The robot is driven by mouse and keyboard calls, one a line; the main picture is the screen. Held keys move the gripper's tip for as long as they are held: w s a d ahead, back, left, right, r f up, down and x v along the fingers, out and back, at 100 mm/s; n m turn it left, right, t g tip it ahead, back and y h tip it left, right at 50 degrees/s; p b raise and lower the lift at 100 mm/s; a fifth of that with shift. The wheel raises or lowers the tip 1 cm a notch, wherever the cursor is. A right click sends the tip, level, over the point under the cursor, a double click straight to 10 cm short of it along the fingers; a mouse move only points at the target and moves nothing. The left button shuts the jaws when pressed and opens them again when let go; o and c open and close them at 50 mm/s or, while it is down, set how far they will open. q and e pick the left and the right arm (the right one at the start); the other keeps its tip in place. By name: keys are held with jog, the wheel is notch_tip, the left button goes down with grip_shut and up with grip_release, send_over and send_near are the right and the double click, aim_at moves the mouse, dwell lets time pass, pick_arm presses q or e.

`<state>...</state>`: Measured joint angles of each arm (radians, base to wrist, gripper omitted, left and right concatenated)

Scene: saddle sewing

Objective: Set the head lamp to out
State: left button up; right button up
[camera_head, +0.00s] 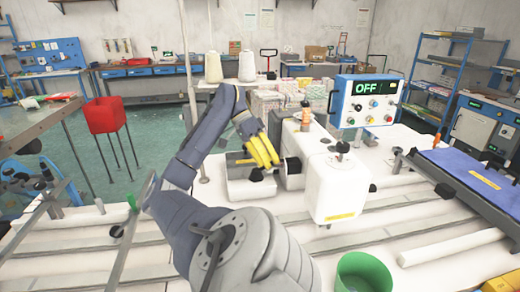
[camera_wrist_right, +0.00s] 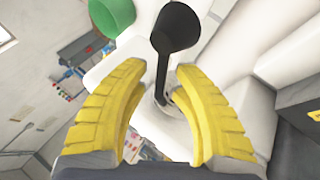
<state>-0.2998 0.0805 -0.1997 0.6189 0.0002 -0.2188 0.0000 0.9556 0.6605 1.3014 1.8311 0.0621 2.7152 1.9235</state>
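The white sewing machine (camera_head: 335,185) stands on the white table, right of my right gripper (camera_head: 262,150). A black knob-like part (camera_head: 293,165) shows on its left end, close to the yellow fingertips. In the right wrist view, my right gripper (camera_wrist_right: 163,68) has its two yellow fingers apart with nothing between their pads. A black stalk with a wide round end (camera_wrist_right: 177,28) lies just beyond the fingertips, in line with the gap. I cannot tell whether this is the head lamp or whether a finger touches it. My left gripper is not in view.
A control box (camera_head: 366,102) behind the machine reads OFF. A green bin (camera_head: 365,272) stands in front, and it also shows in the right wrist view (camera_wrist_right: 112,14). A blue padded board (camera_head: 462,172) lies at the right. A grey open tray (camera_head: 245,185) sits below the gripper.

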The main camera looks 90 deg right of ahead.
jog(key=v, duration=0.8)
dwell(0.4)
jog(key=shift+x, duration=3.9)
